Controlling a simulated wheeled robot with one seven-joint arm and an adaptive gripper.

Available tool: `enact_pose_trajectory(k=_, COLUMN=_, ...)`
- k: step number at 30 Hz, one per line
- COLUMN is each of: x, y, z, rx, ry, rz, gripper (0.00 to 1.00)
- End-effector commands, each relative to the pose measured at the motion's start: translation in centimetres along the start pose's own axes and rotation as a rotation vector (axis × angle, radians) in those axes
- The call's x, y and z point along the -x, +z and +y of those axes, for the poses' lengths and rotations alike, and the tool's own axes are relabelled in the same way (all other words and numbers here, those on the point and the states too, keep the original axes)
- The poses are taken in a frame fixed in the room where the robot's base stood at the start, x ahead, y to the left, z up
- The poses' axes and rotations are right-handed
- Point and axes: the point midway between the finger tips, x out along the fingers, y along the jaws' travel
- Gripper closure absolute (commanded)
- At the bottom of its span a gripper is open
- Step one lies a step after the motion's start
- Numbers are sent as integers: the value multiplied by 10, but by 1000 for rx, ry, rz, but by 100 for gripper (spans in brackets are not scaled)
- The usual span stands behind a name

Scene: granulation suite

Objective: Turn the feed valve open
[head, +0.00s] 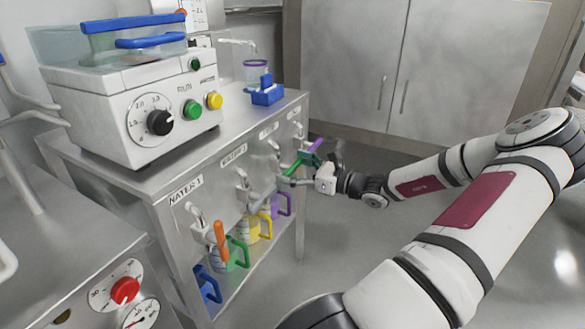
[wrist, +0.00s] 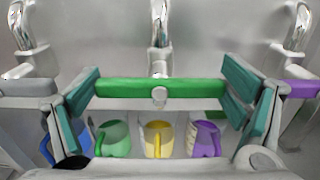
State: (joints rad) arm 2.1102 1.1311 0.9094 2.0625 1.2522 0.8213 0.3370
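Several taps with coloured lever handles line the front of the steel bench; I cannot read which label marks the feed valve. My gripper (head: 309,162) is at the tap with the green handle (wrist: 155,88), also in the head view (head: 292,169). In the wrist view my gripper (wrist: 160,95) has its teal finger pads wide apart, one at each end of the green bar. Whether the pads touch it I cannot tell. The green bar lies level across that view, below its chrome spout (wrist: 159,25). The head view shows the green handle partly covered by my gripper.
A grey handle (wrist: 28,88) is close to my left finger and a purple handle (wrist: 301,87) close to my right. An orange handle (head: 221,241) hangs upright at the near tap. Coloured jugs, including a yellow one (wrist: 158,138), stand on the shelf below. Floor beside the bench is clear.

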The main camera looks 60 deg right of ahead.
Motion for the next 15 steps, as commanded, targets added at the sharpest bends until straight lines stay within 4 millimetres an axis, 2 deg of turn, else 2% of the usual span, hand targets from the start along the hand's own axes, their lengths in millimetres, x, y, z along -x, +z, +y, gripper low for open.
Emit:
enact_pose_trajectory(k=8, x=0, y=1, z=1, rx=15, ry=2, rz=0, gripper=37)
enact_pose_trajectory(k=15, x=0, y=2, z=1, rx=118, ry=2, rz=1, gripper=37)
